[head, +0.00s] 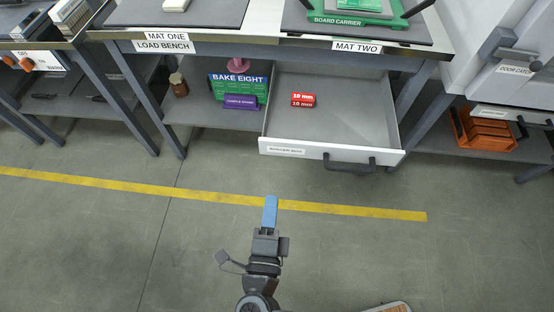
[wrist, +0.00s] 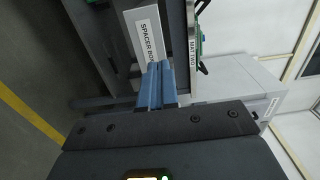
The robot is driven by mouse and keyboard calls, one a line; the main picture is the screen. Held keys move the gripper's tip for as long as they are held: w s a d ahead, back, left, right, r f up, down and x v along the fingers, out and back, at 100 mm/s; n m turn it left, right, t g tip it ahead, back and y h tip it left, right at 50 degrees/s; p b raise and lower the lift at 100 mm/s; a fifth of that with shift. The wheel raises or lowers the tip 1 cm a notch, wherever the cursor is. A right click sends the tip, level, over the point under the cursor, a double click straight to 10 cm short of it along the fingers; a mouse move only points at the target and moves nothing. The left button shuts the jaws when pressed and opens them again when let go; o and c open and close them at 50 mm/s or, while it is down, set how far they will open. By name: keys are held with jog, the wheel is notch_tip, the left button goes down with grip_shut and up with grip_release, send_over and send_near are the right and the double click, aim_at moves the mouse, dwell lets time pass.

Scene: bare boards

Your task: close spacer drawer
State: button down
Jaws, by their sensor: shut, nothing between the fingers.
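The spacer drawer (head: 300,152) is pulled out from under the bench, with its white front facing me and a dark handle (head: 350,164) on the right part of the front. A red block marked 10 mm (head: 303,100) lies inside, toward the left. My gripper (head: 270,204) is shut and empty, with blue fingers. In the head view it appears below the drawer front, apart from it. In the wrist view my gripper (wrist: 158,72) points toward the drawer front (wrist: 147,34), whose label begins with SPACER. The handle cannot be made out in the wrist view.
The load bench (head: 165,46) carries mats above the drawer. The floor before the drawer, crossed by a yellow line (head: 150,187), is clear.

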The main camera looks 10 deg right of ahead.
aim_at(279, 143)
jog(key=x, duration=1.4)
jog(key=shift+p, duration=0.4)
jog(key=b+x, duration=0.4)
jog(key=x, duration=0.4)
jog(key=b+x, duration=0.4)
jog(key=x, duration=0.5)
jog(key=b+x, duration=0.4)
jog(key=x, duration=0.5)
jog(key=shift+w+f, duration=0.15)
jog(key=shift+f, duration=0.15)
jog(key=shift+w+d+b, duration=0.1)
jog(key=shift+w+b, duration=0.2)
jog(key=shift+w+d+r, duration=0.1)
jog(key=shift+w+r, duration=0.15)
jog(key=shift+r, duration=0.1)
jog(key=shift+d, duration=0.1)
